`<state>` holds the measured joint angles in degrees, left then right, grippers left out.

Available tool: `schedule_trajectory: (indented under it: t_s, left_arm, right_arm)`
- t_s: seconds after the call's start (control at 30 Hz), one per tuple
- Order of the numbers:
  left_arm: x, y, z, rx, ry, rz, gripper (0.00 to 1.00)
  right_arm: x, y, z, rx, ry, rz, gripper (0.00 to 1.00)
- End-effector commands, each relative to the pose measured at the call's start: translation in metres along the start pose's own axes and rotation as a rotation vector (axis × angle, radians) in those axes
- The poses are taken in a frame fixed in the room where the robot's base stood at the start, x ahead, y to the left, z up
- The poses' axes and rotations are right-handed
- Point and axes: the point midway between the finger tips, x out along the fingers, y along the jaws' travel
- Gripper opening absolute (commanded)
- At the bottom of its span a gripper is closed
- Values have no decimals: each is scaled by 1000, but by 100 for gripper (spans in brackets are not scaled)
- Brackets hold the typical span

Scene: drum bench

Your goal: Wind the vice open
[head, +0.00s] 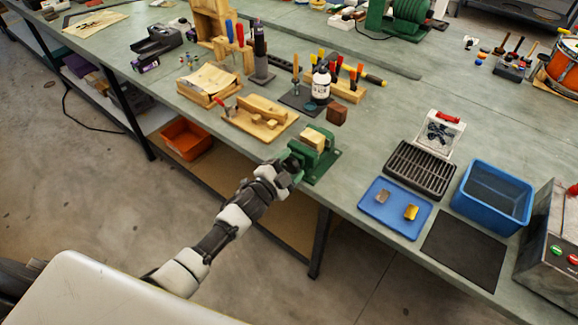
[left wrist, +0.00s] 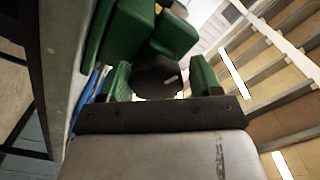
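The green vice (head: 322,160) is at the bench's front edge in the head view, with a pale wooden block (head: 313,140) at its jaws. My left gripper (head: 291,163) is at the vice's front, on the side facing me. In the left wrist view the vice's green body (left wrist: 128,32) fills the upper left. A dark round part (left wrist: 157,76) lies between my two green-looking fingers (left wrist: 160,80). I cannot tell whether they touch it. The vice's handle is not clearly visible. My right gripper is not in view.
A wooden board with blocks (head: 260,118) lies left of the vice, and a brown cube (head: 337,116) sits behind it. To the right are a blue tray (head: 395,222), a black rack (head: 419,168) and a blue bin (head: 493,196). An orange bin (head: 187,139) sits below the bench.

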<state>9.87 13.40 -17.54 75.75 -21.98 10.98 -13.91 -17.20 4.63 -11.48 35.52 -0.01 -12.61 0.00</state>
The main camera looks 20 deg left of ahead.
Motion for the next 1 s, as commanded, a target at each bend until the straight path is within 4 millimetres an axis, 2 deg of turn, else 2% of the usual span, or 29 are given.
schedule_trajectory:
  t_s: [0.03, 0.1, 0.37, 0.47, 0.57, 0.8, 1.0]
  left_arm:
    - [0, 1, 0, 0, -1, 1, 72]
    - [-1, 1, 1, 0, -2, 2, 79]
    - [-2, 3, 2, 0, -4, 5, 79]
    - [-9, 4, 2, 0, -5, 6, 79]
    - [-24, 4, 3, 1, -5, 7, 79]
    - [-72, 5, 3, 0, -5, 7, 79]
    - [-100, 3, 2, 0, -4, 6, 79]
  right_arm:
    - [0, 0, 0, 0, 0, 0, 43]
    - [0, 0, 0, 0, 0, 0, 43]
    - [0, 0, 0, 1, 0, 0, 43]
    - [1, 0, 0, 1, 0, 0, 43]
    - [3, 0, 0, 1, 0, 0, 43]
    - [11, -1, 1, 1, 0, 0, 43]
    - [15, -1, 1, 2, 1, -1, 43]
